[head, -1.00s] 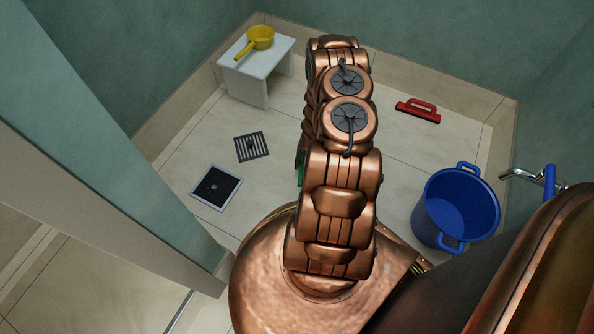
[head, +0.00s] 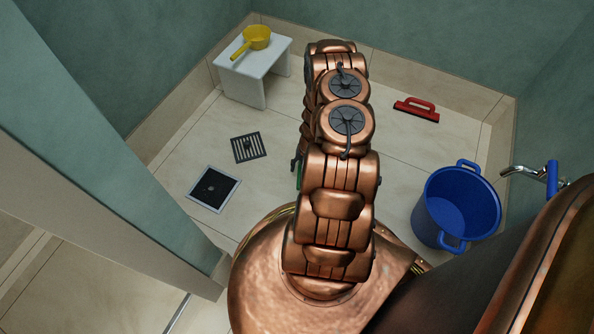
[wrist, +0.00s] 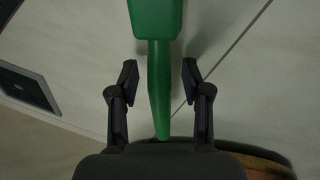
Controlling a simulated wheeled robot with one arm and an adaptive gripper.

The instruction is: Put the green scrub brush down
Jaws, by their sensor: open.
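The green scrub brush (wrist: 157,60) shows in the wrist view, its broad end at the top edge and its handle pointing down between my fingers. My gripper (wrist: 160,74) is open, with a gap on each side of the handle. The brush appears to lie on the tiled floor, though contact is hard to judge. In the head view only a green sliver of the brush (head: 299,176) shows left of my arm, which hides the rest. A dark finger of my gripper (head: 295,164) shows just above it.
A blue bucket (head: 427,212) stands at the right, near a wall tap (head: 527,174). A red float (head: 416,110) lies at the back. A white stool (head: 243,84) holds a yellow dipper (head: 257,38). A slotted drain (head: 249,147) and a dark square drain (head: 213,188) lie left of my arm.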

